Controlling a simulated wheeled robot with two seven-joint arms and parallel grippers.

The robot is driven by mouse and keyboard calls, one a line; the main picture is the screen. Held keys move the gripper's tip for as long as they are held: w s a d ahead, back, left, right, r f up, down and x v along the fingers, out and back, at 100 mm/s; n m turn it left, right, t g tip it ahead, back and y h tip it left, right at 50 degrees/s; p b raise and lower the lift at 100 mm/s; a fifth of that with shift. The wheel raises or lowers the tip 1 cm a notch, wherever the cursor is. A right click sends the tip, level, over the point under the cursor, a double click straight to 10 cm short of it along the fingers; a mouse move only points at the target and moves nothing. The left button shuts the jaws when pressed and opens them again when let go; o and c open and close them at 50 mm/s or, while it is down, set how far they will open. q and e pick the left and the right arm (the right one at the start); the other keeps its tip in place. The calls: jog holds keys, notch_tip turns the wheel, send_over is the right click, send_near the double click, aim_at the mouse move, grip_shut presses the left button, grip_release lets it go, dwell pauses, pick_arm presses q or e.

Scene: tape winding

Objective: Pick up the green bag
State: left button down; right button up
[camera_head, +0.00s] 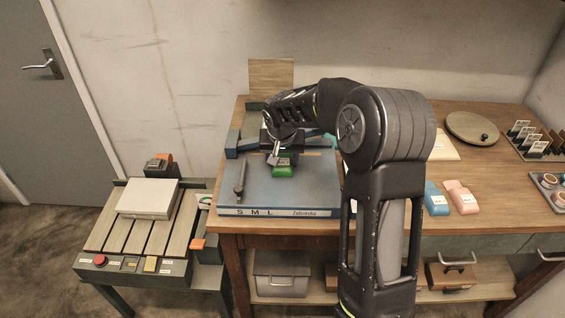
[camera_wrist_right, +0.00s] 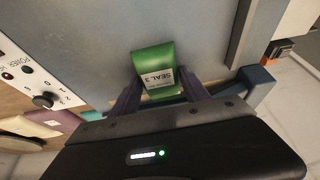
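The green bag (camera_head: 284,165) lies on the blue-grey board (camera_head: 262,190) on the wooden bench. In the right wrist view the green bag (camera_wrist_right: 152,56) bears a white "SEAL 3" label. My right gripper (camera_head: 276,158) is at the bag, with my arm reaching over the board. In the wrist view the right gripper (camera_wrist_right: 158,88) has its dark fingers apart, one on either side of the bag's near end. Small gaps seem to show beside the bag, and I see no clear grip. My left gripper is not in view.
The board carries a grey bar (camera_head: 240,178) left of the bag and blue blocks (camera_head: 232,144) behind. Blue (camera_head: 436,199) and pink (camera_head: 461,197) bags lie right of my arm. A round disc (camera_head: 472,127) lies farther back.

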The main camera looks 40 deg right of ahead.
jog(key=c, duration=1)
jog(key=shift+c, duration=0.2)
jog(key=shift+r, duration=0.1)
